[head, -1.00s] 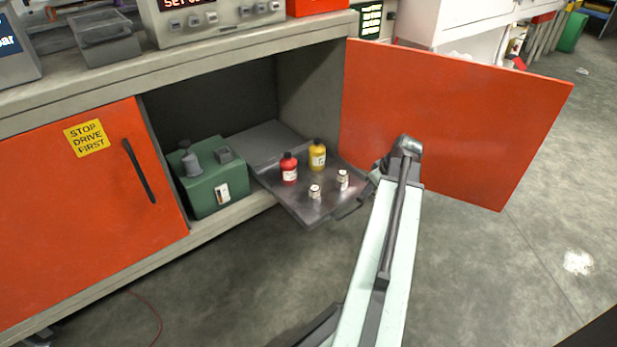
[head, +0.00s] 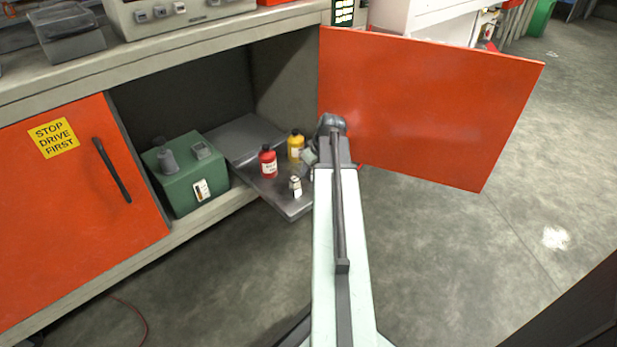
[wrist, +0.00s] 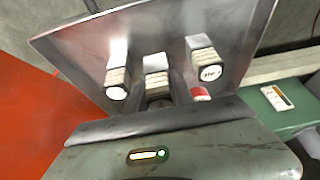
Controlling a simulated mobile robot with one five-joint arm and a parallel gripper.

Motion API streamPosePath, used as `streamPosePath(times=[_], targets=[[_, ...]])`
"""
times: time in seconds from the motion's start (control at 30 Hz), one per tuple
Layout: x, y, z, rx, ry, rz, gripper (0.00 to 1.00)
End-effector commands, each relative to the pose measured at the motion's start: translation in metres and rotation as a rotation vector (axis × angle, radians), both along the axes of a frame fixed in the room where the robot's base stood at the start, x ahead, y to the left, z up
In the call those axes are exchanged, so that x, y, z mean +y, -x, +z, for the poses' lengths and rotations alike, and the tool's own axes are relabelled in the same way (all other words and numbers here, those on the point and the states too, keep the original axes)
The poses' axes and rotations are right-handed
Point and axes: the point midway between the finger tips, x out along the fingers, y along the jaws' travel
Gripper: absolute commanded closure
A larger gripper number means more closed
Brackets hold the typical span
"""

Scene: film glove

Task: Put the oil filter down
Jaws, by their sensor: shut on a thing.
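An oil filter (wrist: 155,80), small, ribbed and cream-white, is in the middle of the wrist view, close over the metal tray (wrist: 75,45). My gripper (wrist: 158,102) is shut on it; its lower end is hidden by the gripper. I cannot tell if the filter touches the tray. Two similar small ribbed cylinders, one on the left (wrist: 117,80) and one on the right (wrist: 206,66), stand on the tray beside it. In the head view my gripper (head: 311,157) is at the tray's right side and the held filter is hidden. The tray (head: 246,139) juts from the open cabinet.
A red bottle (head: 268,163) and a yellow bottle (head: 295,146) stand on the tray. A green box (head: 190,188) is left of it in the cabinet. The open orange door (head: 430,105) stands close to the right of my arm.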

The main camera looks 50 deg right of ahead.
Motion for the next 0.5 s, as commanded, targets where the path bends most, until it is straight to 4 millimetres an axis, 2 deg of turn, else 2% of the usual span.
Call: streamPosePath(times=[0.07, 0.23, 0.4, 0.5], targets=[[0.002, -0.006, -0.001, 0.0, 0.0, 0.001, 1.0], [0.003, -0.007, -0.004, -0.001, 0.001, -0.001, 1.0], [0.002, -0.007, -0.033, -0.001, 0.001, -0.001, 1.0], [0.002, -0.006, -0.041, -0.001, 0.001, -0.001, 1.0]])
